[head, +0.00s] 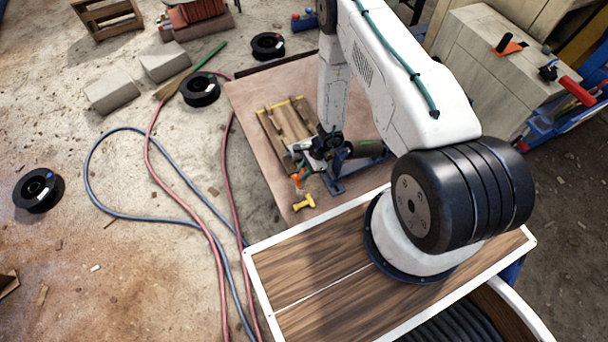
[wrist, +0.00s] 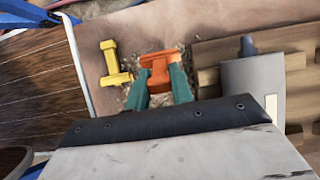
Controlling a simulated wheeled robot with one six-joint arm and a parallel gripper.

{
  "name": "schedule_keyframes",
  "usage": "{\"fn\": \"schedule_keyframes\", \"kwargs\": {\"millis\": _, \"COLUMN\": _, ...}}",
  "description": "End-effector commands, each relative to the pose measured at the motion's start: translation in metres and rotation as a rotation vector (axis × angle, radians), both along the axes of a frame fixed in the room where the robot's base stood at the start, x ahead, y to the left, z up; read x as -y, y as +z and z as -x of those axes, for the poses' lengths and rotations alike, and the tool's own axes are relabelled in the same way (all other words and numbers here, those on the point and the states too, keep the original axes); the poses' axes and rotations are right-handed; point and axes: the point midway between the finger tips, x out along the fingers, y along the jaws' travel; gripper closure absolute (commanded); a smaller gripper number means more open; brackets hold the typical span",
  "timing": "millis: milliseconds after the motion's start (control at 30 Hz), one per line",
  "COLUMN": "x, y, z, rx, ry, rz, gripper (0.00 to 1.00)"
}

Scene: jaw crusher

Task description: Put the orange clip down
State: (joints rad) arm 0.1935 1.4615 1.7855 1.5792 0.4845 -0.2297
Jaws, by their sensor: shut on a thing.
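The orange clip (wrist: 157,68) is between the green fingers of my gripper (wrist: 159,80) in the wrist view. The fingers are shut on it. A small patch of rubble shows around the clip, and I cannot tell whether it touches the surface below. In the head view the orange clip (head: 297,179) shows small at the end of my arm, partly hidden by the gripper. A yellow clip-like piece (wrist: 114,63) lies just left of the orange clip in the wrist view; the head view shows it too (head: 304,202).
The brown sheet (head: 262,100) carries a wooden slatted piece (head: 272,130) beside the gripper. A grey metal plate (wrist: 250,82) lies right of the clip in the wrist view. Hoses (head: 125,215) and black spools (head: 200,89) lie on the floor at left.

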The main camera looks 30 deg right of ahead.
Motion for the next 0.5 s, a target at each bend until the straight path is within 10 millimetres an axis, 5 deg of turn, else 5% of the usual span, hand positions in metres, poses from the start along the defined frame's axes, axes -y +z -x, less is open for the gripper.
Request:
{"fn": "schedule_keyframes", "kwargs": {"millis": 133, "x": 0.0, "y": -0.023, "z": 0.003, "rx": -0.005, "ry": -0.001, "rz": -0.001, "gripper": 1.0}}
{"fn": "schedule_keyframes", "kwargs": {"millis": 500, "x": 0.0, "y": -0.027, "z": 0.003, "rx": -0.004, "ry": 0.0, "rz": -0.001, "gripper": 1.0}}
